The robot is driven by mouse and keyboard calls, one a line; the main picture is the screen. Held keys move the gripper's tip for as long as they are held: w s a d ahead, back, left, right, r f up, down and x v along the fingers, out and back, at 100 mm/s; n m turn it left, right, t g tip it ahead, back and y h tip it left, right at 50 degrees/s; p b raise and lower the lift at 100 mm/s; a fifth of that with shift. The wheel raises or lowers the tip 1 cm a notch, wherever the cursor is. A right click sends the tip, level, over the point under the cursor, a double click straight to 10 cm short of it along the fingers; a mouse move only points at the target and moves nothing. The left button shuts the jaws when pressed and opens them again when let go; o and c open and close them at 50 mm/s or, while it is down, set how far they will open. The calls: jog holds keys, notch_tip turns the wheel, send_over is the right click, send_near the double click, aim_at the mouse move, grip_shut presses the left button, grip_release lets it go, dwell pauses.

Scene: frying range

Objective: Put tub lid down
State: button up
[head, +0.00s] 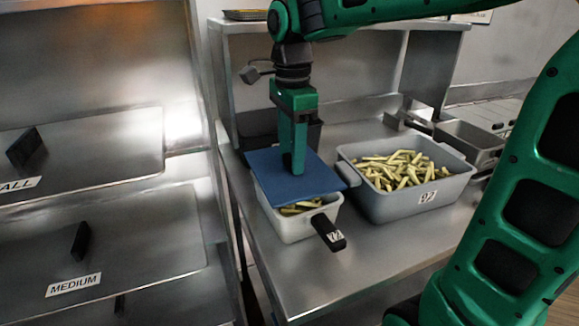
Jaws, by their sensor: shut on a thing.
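The tub lid (263,184) is a flat blue panel in the middle of the head view. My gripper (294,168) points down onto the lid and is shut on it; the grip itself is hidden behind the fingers. The lid is over a small white tub (291,228) and covers most of its top, a little askew. Cut fries show at the tub's near edge. A black handle (329,233) with a white label sticks out at the tub's front right. I cannot tell whether the lid touches the tub's rim.
A larger grey tub (376,209) of fries, labelled 92, stands just right on the steel counter (358,257). A black container (262,136) is behind the lid. Steel panels labelled MEDIUM (74,285) are at left. Metal pans (470,145) are at right. The counter's front is clear.

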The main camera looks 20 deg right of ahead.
jog(key=shift+w+d+f, duration=0.4)
jog(key=shift+w+d, duration=0.05)
jog(key=shift+w, duration=0.05)
jog(key=shift+f, duration=1.85)
jog(key=o, duration=1.2)
jog(key=shift+f, duration=0.1)
jog(key=r, duration=0.9)
jog(key=shift+a, duration=0.2)
jog(key=shift+r, duration=0.85)
jog(key=shift+s+d, duration=0.1)
